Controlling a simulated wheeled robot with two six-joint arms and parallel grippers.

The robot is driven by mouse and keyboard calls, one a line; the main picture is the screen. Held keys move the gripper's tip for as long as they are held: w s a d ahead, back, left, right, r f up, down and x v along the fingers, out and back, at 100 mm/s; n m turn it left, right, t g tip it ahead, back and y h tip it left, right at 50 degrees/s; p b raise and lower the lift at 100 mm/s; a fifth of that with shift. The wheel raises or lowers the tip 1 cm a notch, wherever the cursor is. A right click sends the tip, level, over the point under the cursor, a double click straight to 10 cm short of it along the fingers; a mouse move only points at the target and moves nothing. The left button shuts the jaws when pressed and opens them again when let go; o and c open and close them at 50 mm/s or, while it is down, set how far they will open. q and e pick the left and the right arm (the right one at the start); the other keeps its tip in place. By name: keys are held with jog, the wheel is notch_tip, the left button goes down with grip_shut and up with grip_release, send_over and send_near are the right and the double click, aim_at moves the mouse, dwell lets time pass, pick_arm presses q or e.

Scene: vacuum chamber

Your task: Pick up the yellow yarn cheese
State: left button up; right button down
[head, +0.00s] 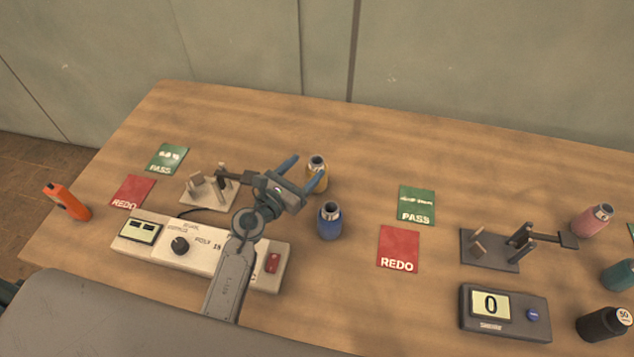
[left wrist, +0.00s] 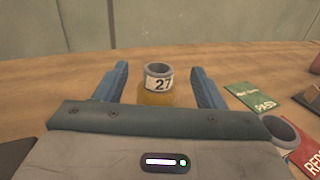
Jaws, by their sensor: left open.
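The yellow yarn cheese (head: 318,171), a small upright package with a grey-rimmed top, stands on the table just left of the table's middle. In the left wrist view the yellow yarn cheese (left wrist: 157,97) carries a white label reading 27, and its lower part is hidden behind my gripper body. My left gripper (head: 308,168) is open, its two blue fingers pointing toward the cheese. In the left wrist view the cheese appears between the fingers of the left gripper (left wrist: 160,68), with a gap on each side. My right gripper is not in view.
A blue cheese (head: 329,222) stands close in front of the yellow one. A panel with a knob (head: 200,248) lies under my left arm, beside a small stand (head: 208,190). Green PASS (head: 416,204) and red REDO (head: 398,249) cards lie to the right. The table behind is clear.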

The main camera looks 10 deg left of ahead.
aim_at(320, 160)
pick_arm(q)
notch_tip(320, 160, down, 3)
jog(key=shift+r+b, duration=0.1)
jog(key=shift+b, duration=0.9)
jog(key=shift+x, duration=0.9)
jog(key=x, duration=0.5)
jog(key=shift+w+d, duration=0.2)
jog(key=shift+w, duration=0.15)
jog(key=shift+s+r, duration=0.1)
jog(key=shift+c, duration=0.2)
grip_shut()
